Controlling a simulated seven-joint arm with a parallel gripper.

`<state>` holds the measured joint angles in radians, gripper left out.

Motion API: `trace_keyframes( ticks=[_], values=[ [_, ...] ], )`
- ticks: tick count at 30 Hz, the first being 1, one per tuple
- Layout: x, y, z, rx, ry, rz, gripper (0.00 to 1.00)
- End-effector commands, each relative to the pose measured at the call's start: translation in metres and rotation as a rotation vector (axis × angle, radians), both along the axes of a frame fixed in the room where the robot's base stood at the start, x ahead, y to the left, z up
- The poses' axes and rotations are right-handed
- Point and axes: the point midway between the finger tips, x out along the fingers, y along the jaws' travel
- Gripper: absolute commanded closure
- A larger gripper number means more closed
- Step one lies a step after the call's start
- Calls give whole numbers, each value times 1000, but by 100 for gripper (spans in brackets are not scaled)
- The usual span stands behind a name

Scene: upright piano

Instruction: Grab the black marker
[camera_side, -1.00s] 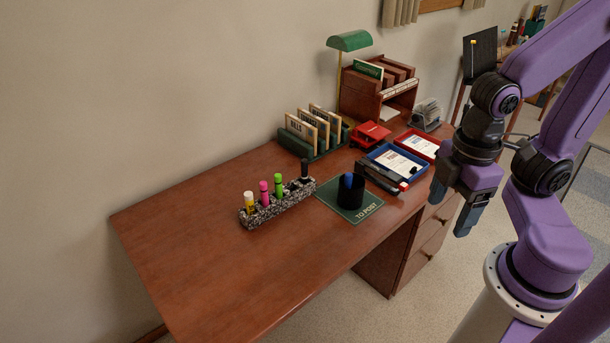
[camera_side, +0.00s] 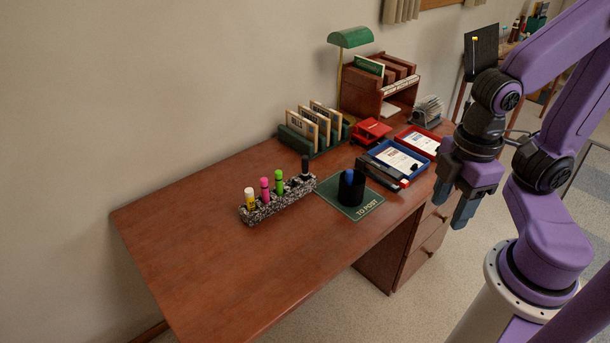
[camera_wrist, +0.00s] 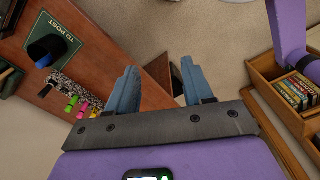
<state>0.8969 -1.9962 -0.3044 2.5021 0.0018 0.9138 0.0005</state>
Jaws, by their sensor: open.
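The black marker (camera_side: 305,165) stands upright at the right end of a speckled holder (camera_side: 262,213) on the desk. A yellow-and-white (camera_side: 250,198), a pink (camera_side: 265,188) and a green marker (camera_side: 279,182) stand in the same holder. My gripper (camera_side: 452,208) is open and empty, off the desk's right front edge and well apart from the holder. Its two fingers also show spread in the wrist view (camera_wrist: 156,88).
A black cup (camera_side: 351,191) with a blue item stands on the green "TO POST" mat (camera_side: 368,211), between my gripper and the holder. A blue tray (camera_side: 399,160), a letter rack (camera_side: 318,130) and a green lamp (camera_side: 349,38) stand behind. The desk's left front is clear.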

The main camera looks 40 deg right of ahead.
Motion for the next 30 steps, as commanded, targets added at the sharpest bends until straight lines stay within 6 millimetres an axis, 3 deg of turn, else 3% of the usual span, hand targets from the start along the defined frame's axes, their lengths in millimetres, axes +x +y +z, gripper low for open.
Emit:
trace_keyframes(
  ticks=[4,8,20,30],
  values=[
    [7,1,-2,-34,-4,9,49],
    [30,3,-9,-143,-24,49,49],
    [142,11,-40,-638,-89,242,49],
    [232,21,-80,-1037,-122,436,49]
  ],
)
